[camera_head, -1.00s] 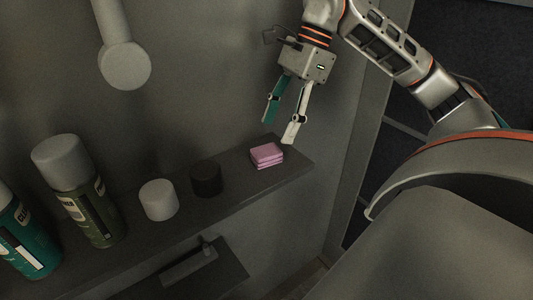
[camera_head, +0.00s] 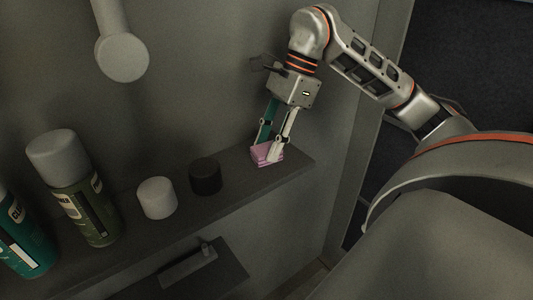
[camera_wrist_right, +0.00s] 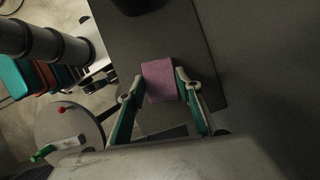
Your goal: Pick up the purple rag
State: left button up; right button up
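The purple rag (camera_head: 266,153) is a small folded pink-purple block on the right end of the dark shelf (camera_head: 228,196). It also shows in the right wrist view (camera_wrist_right: 160,82). My right gripper (camera_head: 266,149) is lowered over the rag, with one finger on each side of it. In the wrist view its fingertips (camera_wrist_right: 160,78) are beside the rag's edges, with a slight gap on the left; firm contact is not clear. The far finger is partly hidden behind the rag in the head view. My left gripper is not in view.
A black cap-like cylinder (camera_head: 205,177) and a white one (camera_head: 157,198) stand left of the rag. A green spray can (camera_head: 82,200) and a teal can (camera_head: 22,240) stand further left. A wall rises behind the shelf. A lower ledge (camera_head: 190,275) lies beneath.

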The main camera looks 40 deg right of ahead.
jog(key=shift+r, duration=0.15)
jog(key=shift+r, duration=0.6)
notch_tip(320, 180, up, 12)
jog(key=p, duration=0.5)
notch_tip(320, 180, up, 6)
jog(key=r+p, duration=0.1)
send_over(269, 147)
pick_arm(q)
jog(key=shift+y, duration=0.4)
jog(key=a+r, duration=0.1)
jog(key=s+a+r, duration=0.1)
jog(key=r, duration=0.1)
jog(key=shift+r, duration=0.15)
pick_arm(e)
jog(key=shift+f, duration=0.25)
jog(key=shift+o, duration=1.2)
jog(key=shift+c, duration=1.1)
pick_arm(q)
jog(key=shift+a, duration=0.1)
pick_arm(e)
jog(key=shift+s, duration=0.1)
